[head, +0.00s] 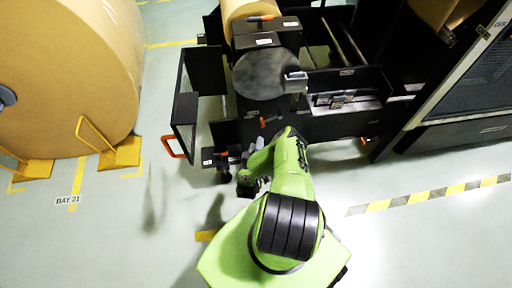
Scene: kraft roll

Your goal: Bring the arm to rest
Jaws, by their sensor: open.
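My green arm (292,180) is folded over my own base, with its elbow toward the dark machine (345,123). The forearm comes back down to the left. My gripper (247,188) is a small dark shape at the arm's end, low in front of the machine's left part. It is open, and I see nothing held in it. Its fingertips are too small and too covered to make out clearly.
A huge kraft roll (75,70) stands at the left, with yellow chocks (122,152) beside it. The machine holds another roll (245,14) and a round grey plate (266,74). An open black panel (186,110) juts out left. Floor is clear at lower left and right.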

